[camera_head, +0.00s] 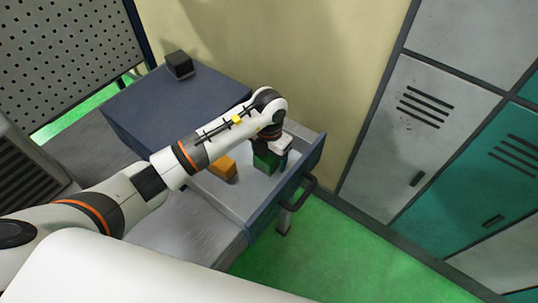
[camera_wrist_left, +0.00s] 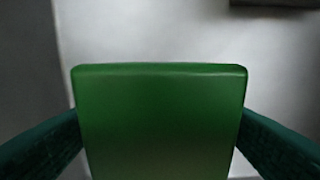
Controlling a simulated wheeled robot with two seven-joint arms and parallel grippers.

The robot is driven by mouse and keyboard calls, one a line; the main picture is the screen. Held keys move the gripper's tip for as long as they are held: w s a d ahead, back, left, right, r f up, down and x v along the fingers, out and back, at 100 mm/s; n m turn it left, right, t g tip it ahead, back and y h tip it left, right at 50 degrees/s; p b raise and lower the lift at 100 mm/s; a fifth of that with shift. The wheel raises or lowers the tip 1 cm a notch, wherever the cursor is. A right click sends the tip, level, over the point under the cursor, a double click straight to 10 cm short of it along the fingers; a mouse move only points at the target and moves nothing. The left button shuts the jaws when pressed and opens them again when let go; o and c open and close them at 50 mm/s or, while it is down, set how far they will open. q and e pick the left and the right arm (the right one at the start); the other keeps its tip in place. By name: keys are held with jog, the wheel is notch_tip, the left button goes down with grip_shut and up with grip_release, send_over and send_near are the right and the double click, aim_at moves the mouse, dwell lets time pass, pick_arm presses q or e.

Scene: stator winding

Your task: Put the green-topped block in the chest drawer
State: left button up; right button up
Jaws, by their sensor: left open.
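The green-topped block (camera_head: 264,163) stands inside the open chest drawer (camera_head: 262,221), towards its front right. In the left wrist view the block's green top (camera_wrist_left: 160,115) fills the middle. My left gripper (camera_head: 269,152) reaches down into the drawer at the block. In the left wrist view its two dark teal fingers (camera_wrist_left: 160,140) are open, one on each side of the block. They are very close to its sides; I cannot tell whether they touch. The arm and gripper hide part of the drawer and block. My right gripper is not in view.
An orange block (camera_head: 223,168) lies in the drawer, left of the green one. A dark block (camera_head: 179,64) sits on the blue chest top (camera_head: 165,108). The drawer has a dark handle (camera_head: 300,193). Grey and teal lockers (camera_head: 420,130) stand at right; green floor between is clear.

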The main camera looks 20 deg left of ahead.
pick_arm(q)
jog(key=shift+r, duration=0.2)
jog(key=shift+w+r, duration=0.1)
jog(key=shift+r, duration=0.15)
notch_tip(320, 180, up, 11)
jog(key=b, duration=0.2)
jog(key=shift+r+b, duration=0.2)
jog(key=shift+b, duration=0.1)
